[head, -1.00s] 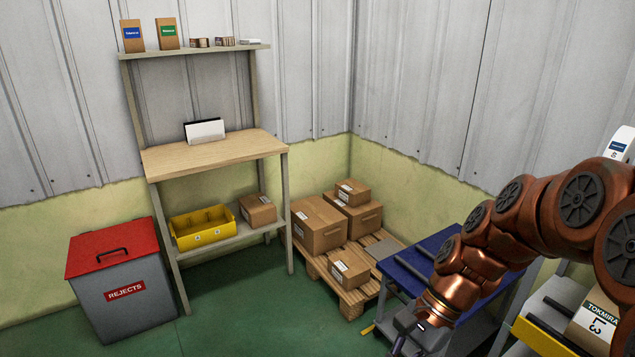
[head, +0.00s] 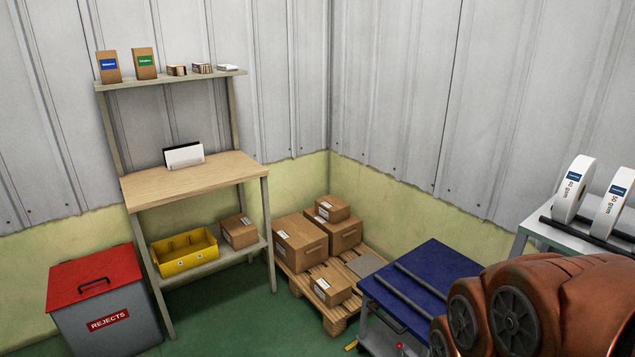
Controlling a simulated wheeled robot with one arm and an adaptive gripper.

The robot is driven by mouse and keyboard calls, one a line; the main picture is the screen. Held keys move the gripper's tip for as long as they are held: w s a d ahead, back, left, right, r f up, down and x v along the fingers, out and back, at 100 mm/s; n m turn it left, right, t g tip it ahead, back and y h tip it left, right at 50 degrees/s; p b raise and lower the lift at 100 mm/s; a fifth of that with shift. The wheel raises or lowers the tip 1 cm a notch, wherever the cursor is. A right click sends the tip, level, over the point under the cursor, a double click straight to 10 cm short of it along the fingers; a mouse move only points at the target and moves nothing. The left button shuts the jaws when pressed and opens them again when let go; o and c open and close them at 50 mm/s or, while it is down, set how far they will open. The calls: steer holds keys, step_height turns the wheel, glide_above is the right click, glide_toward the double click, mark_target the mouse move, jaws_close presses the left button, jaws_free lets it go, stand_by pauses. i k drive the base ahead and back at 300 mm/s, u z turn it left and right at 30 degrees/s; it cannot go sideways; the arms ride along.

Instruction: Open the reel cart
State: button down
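A cart with a flat blue top (head: 447,262) stands at the lower right in the head view. Two dark parallel bars (head: 418,290) lie across its top. Its grey lower part (head: 378,333) is partly cut off by the frame's bottom edge, and a small red spot (head: 400,346) shows there. My copper-coloured arm fills the lower right corner and hides the cart's right side. My gripper is out of view. To the right, white reels (head: 571,190) marked "50 gsm" sit on a dark bar above a grey-topped stand (head: 548,237). No cart is named by a label.
A pallet (head: 338,320) with several cardboard boxes stands just left of the blue-topped cart. A wooden workbench (head: 190,180) holds a yellow bin (head: 184,262) on its lower shelf. A red-lidded rejects bin (head: 95,279) stands left. Green floor (head: 250,320) is clear in front.

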mark_target(413, 290)
steer(key=z, duration=0.05)
steer(key=k, duration=0.6)
steer(key=u, duration=0.7)
steer(key=i, duration=1.25)
steer(key=u, duration=0.35)
